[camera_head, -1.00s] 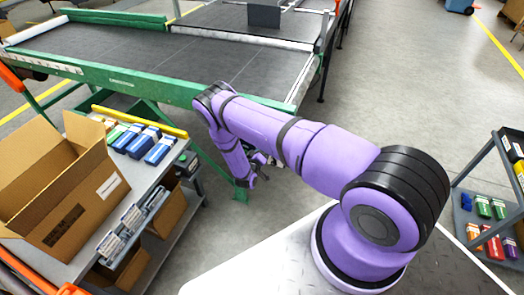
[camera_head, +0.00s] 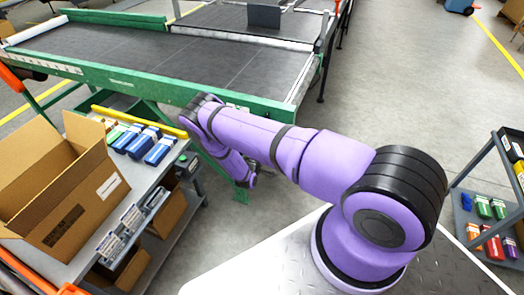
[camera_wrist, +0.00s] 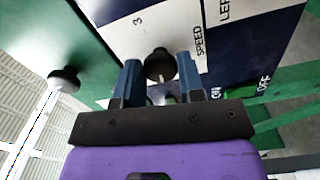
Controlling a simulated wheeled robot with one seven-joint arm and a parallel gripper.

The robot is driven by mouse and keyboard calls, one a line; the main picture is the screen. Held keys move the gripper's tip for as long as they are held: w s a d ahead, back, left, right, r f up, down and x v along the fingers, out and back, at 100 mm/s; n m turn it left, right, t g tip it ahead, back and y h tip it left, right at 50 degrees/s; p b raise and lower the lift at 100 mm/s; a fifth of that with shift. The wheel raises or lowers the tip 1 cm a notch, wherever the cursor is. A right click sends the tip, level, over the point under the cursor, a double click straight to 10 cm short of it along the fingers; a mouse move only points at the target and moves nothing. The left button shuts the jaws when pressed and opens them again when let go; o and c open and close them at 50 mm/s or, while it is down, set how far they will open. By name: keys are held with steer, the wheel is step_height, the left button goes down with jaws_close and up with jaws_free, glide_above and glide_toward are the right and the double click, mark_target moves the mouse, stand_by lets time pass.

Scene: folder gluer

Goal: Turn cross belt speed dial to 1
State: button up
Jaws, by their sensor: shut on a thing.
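The speed dial is a small black round knob (camera_wrist: 159,63) on a white label plate in the wrist view. The plate carries a printed "3" and the word "SPEED". My gripper (camera_wrist: 160,77) has its two blue-grey fingers on either side of the knob and is shut on it. The knob's pointer and its exact setting cannot be made out. In the head view my gripper and the dial are hidden behind my purple arm, beside the green conveyor frame (camera_head: 130,80).
Another black knob (camera_wrist: 65,78) sticks out from the green panel at left in the wrist view. Lettering "LEFT", "ON" and "OFF" shows at right. A side table with an open cardboard box (camera_head: 62,205) and blue cartons (camera_head: 160,150) stands left of my arm.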

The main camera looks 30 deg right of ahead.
stand_by(0.3)
steer(key=o, duration=0.9)
steer(key=v, duration=1)
steer(key=shift+s+a, duration=0.3)
